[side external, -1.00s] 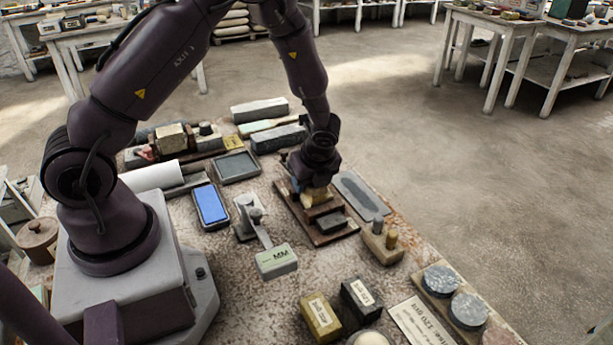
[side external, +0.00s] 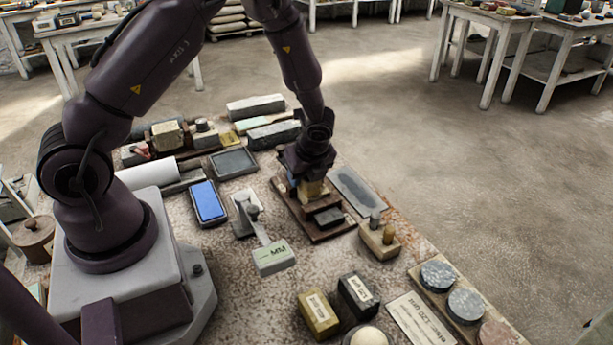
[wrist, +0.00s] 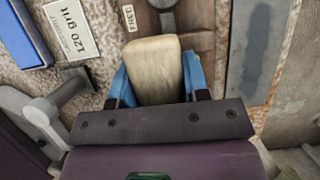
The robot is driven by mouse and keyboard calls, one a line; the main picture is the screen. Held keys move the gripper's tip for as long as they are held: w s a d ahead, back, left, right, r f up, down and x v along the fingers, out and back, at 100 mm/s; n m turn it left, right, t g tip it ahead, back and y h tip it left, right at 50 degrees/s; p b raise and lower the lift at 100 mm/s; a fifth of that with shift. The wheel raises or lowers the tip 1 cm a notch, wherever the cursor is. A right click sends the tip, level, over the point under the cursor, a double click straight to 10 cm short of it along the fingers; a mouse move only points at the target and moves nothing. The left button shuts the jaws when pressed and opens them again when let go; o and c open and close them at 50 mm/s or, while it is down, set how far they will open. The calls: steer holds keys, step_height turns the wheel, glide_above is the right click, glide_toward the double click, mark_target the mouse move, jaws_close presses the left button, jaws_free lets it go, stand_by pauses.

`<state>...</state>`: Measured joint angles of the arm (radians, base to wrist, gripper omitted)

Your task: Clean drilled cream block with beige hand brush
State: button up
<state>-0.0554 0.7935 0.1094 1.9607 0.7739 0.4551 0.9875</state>
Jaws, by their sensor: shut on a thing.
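My gripper (wrist: 153,82) is shut, its blue fingers on either side of a beige, round-edged piece that looks like the hand brush (wrist: 154,62). In the side external view my gripper (side external: 308,182) holds the brush (side external: 313,191) low over a brown wooden board (side external: 287,196). I cannot tell whether the brush touches the board. Its underside is hidden. A cream block (side external: 167,134) stands among pieces at the back left of the table, well away from my gripper. No drilled holes can be made out on it.
A dark grey block (side external: 329,217) lies on the board in front of the brush.

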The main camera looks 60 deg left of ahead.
steer(key=shift+a, duration=1.1)
steer(key=shift+f, duration=0.1)
steer(key=shift+d, duration=0.1)
steer(key=shift+d, duration=2.15)
steer(key=shift+a, duration=0.1)
steer(key=shift+a+r, duration=0.75)
steer(key=shift+a, duration=0.3)
steer(key=shift+f, duration=0.75)
